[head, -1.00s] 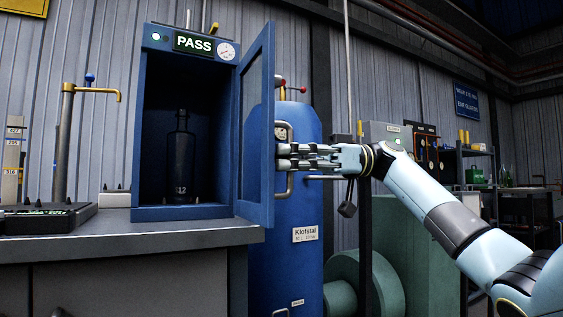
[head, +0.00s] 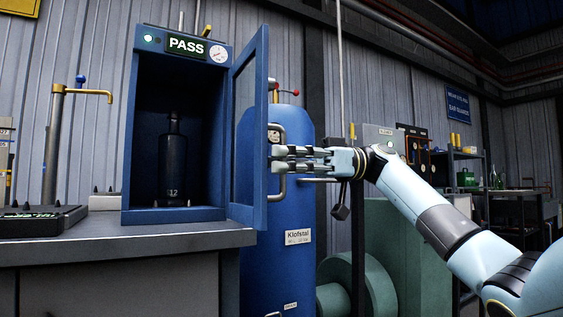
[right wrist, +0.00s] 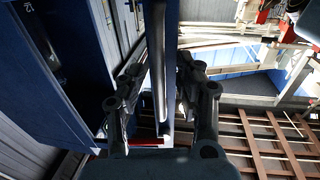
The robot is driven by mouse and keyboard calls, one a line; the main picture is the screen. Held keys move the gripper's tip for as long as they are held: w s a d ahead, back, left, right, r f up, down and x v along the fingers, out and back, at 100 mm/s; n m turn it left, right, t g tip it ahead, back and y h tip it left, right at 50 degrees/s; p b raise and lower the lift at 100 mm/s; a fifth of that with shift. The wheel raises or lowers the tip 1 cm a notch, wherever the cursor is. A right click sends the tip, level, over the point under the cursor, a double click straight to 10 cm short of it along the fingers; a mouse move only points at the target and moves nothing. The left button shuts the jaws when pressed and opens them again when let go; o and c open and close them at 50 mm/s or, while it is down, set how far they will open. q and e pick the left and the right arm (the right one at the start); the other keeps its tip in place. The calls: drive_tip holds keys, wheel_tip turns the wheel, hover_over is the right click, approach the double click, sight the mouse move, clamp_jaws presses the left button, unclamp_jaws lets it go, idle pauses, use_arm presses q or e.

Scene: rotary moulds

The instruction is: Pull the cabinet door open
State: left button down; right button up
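The blue cabinet (head: 128,150) stands on the bench, and its hinged door (head: 247,195) is swung well open to the right. The door has a window and a metal handle (head: 277,186) on its outer side. Inside stands a dark bottle-shaped piece (head: 172,165) marked 12. My right gripper (head: 279,158) is at the handle. In the right wrist view its two fingers (right wrist: 160,85) stand on either side of the handle bar (right wrist: 159,70), with visible gaps; contact at the tips is unclear. My left gripper is out of view.
A blue tank (head: 297,200) stands close behind the door and handle. Green machinery (head: 392,235) is below and behind my right arm. A brass tap (head: 57,140) and a black device (head: 40,221) are on the grey bench (head: 120,245) at left.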

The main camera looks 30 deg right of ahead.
drive_tip(key=s+d, duration=0.1)
drive_tip(key=d, duration=1.1)
drive_tip(key=shift+s, duration=0.3)
